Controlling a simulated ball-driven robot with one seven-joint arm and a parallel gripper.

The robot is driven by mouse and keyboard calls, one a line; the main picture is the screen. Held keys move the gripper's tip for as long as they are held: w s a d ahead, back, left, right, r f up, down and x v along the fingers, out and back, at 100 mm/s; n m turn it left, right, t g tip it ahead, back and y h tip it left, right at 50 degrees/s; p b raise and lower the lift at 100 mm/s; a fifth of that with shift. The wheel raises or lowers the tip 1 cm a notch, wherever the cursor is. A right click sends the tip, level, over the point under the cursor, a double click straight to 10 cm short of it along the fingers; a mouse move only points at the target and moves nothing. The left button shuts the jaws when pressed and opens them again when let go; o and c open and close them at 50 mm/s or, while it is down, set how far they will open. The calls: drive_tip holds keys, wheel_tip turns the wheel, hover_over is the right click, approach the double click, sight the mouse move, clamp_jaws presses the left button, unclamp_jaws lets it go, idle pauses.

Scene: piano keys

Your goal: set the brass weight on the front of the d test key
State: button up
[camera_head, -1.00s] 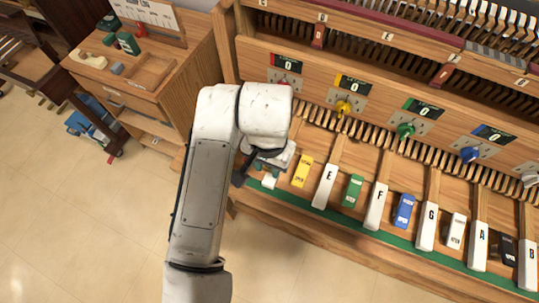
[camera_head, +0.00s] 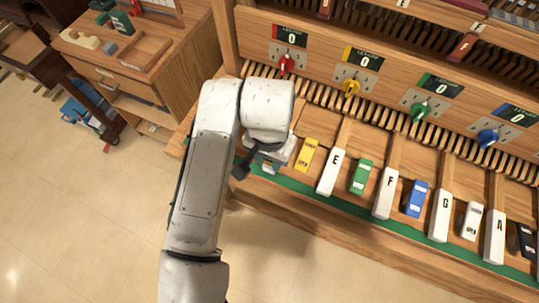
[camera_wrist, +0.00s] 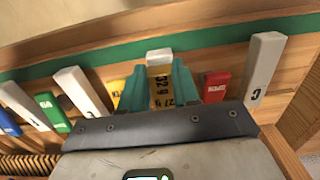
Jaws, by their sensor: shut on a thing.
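The brass weight (camera_wrist: 160,88), yellow with dark printed figures, sits between the two teal fingers of my gripper (camera_wrist: 160,76) in the wrist view. My gripper is shut on it. The white front end of the d test key (camera_wrist: 160,57) shows just beyond the weight, in line with it. The weight is over this key; I cannot tell if it touches it. In the head view my gripper (camera_head: 268,160) is mostly hidden under my wrist. The weight is hidden there, and a bit of the d key's white front shows (camera_head: 269,168).
A yellow block (camera_head: 306,155) and the E key (camera_head: 331,172) lie right of the gripper. The wrist view shows a red block (camera_wrist: 215,86) and the C key (camera_wrist: 263,72) close by. A green strip (camera_head: 300,188) runs along the front. A wooden cabinet (camera_head: 130,65) stands left.

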drive_tip(key=shift+f+b, duration=0.45)
drive_tip(key=shift+f, duration=0.45)
idle(0.6)
drive_tip(key=o, duration=1.1)
drive_tip(key=shift+r, duration=0.15)
wheel_tip(320, 180, up, 10)
drive_tip(key=shift+r+b, duration=0.25)
drive_tip(key=shift+b, duration=0.15)
